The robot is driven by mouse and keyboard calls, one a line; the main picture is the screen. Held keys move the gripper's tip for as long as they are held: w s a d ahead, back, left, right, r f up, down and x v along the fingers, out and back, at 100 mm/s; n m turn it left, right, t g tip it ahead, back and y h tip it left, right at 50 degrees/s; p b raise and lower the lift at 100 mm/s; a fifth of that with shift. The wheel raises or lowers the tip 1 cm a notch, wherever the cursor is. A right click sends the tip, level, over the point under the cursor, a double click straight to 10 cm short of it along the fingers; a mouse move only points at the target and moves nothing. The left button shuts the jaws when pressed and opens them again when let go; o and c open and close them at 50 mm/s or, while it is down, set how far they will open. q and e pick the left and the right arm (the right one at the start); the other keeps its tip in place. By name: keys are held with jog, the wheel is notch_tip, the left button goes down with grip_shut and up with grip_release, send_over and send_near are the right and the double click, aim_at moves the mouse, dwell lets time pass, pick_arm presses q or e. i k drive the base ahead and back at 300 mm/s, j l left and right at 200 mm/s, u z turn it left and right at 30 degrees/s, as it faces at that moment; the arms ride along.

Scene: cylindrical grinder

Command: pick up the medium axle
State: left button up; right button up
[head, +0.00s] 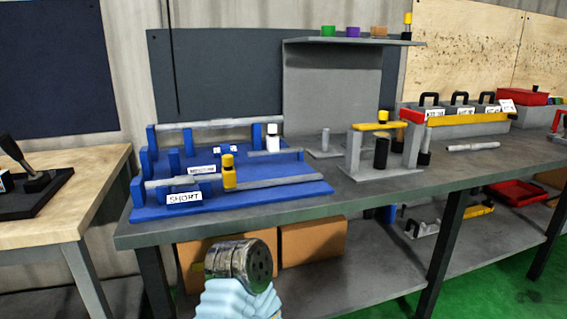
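The blue axle rack (285,198) stands on the left end of the grey workbench and carries grey axles. A white "MEDIUM" label (203,170) is on it, behind a "SHORT" label (184,197). One grey axle (280,182) lies along the front, partly hidden by a yellow-topped piece (229,172). A shorter grey length (278,153) shows in the middle, and another axle (215,123) lies along the back. I cannot tell for certain which is the medium axle. Neither gripper's fingers are in view.
A grey fixture (380,150) with a yellow bar stands right of the rack. A loose grey shaft (472,147) lies on the bench further right. A shelf (355,41) with small coloured blocks is above. Cardboard boxes (312,243) sit below. A wooden table (70,190) is at left.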

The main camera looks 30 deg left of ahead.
aim_at(474, 146)
jog(key=u, duration=1.35)
jog(key=z, duration=1.55)
jog(key=u, duration=0.65)
jog(key=i+l+u, duration=0.1)
jog(key=l+u, duration=0.45)
jog(key=u, duration=0.25)
jog(key=l+u, duration=0.75)
jog(key=i+j, duration=0.05)
